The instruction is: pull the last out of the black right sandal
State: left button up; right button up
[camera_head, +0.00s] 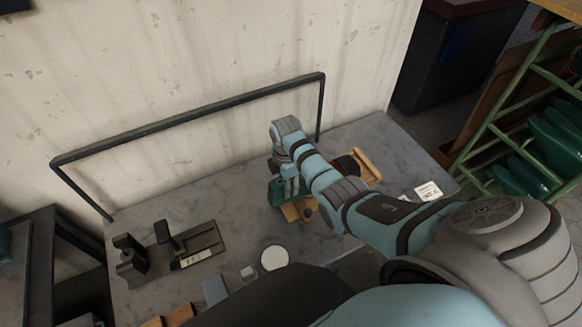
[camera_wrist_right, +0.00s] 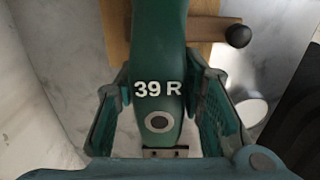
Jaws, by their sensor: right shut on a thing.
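A green last (camera_wrist_right: 158,60) marked "39 R", with a ringed hole near its end, stands between the fingers of my right gripper (camera_wrist_right: 160,115) in the right wrist view. The gripper is shut on the last. In the head view my right gripper (camera_head: 290,186) is over the marble table, and a bit of the green last (camera_head: 275,192) shows beside it. A wooden block (camera_head: 296,210) with a black knob (camera_wrist_right: 238,36) lies just beyond the last. I cannot make out the black right sandal for certain; the gripper and last hide much there. My left gripper is not in view.
The marble table (camera_head: 190,205) has a black rail (camera_head: 200,115) along its back. A wooden piece (camera_head: 367,165) and white card (camera_head: 428,191) lie right.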

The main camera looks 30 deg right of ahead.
jog(key=shift+a+r, duration=0.1)
jog(key=shift+a, duration=0.3)
notch_tip(320, 180, up, 5)
jog(key=p, duration=0.6)
jog(key=shift+r, duration=0.2)
jog(key=shift+w+r+b, duration=0.1)
jog(key=shift+r+b, duration=0.15)
jog(key=shift+b, duration=0.05)
jog(key=shift+r, duration=0.5)
